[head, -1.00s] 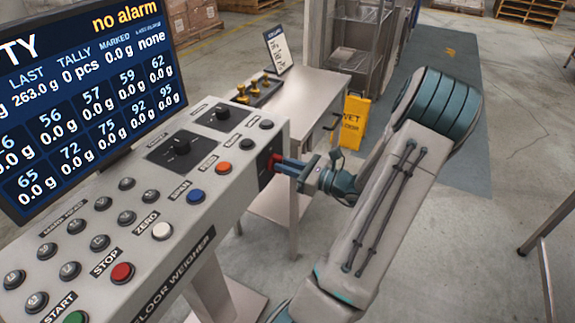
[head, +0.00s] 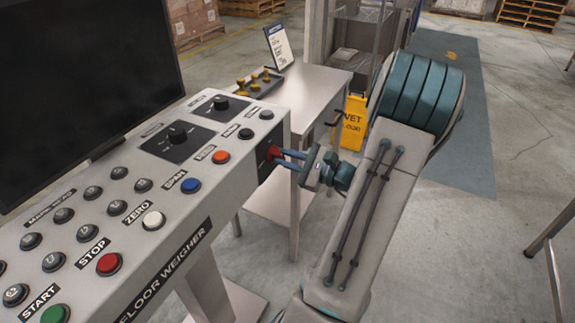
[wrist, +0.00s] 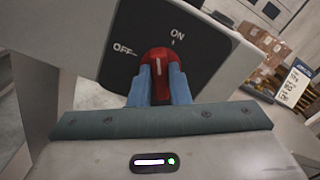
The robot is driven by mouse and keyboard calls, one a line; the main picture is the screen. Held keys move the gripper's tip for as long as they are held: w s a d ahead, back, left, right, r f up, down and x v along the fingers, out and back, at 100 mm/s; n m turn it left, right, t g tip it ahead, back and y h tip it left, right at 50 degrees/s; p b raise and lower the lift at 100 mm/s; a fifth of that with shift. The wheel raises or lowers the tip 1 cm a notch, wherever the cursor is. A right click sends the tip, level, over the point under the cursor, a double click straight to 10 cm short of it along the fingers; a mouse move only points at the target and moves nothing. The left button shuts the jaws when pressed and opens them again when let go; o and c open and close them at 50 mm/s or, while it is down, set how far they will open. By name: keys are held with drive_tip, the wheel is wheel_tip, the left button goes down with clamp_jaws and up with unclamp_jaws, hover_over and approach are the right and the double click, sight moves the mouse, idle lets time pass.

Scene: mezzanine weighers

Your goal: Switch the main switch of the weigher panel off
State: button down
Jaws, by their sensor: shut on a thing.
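The weigher panel (head: 150,215) is a grey sloped console. Its main switch, a red handle (wrist: 158,60) on a black plate marked OFF and ON, is on the panel's right end face; it also shows in the head view (head: 272,153). My gripper (wrist: 160,80) is shut on the red handle, with blue fingers on either side of it. In the wrist view the handle's white line points up the picture, between the OFF mark on the left and the ON mark on the right. The panel's screen (head: 85,75) is dark. The handle's base is partly hidden by the fingers.
A steel side table (head: 310,85) with a tray of yellow-topped pieces (head: 255,85) and a small sign (head: 278,47) stands behind the panel. A yellow wet-floor sign (head: 353,122) stands beyond my gripper.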

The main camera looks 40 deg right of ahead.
drive_tip(key=n+b, duration=0.4)
drive_tip(key=b, duration=0.1)
drive_tip(key=n+b, duration=0.3)
drive_tip(key=b, duration=0.3)
drive_tip(key=n+b, duration=0.4)
drive_tip(key=b, duration=0.2)
drive_tip(key=shift+a+f+n, duration=0.1)
drive_tip(key=shift+f+n, duration=0.2)
drive_tip(key=shift+f, duration=0.05)
drive_tip(key=shift+r, duration=0.1)
drive_tip(key=c, duration=1.4)
unclamp_jaws()
drive_tip(key=shift+o, duration=0.2)
drive_tip(key=shift+s, duration=0.1)
drive_tip(key=p+v, duration=0.1)
drive_tip(key=v, duration=1.2)
drive_tip(key=shift+s, duration=0.35)
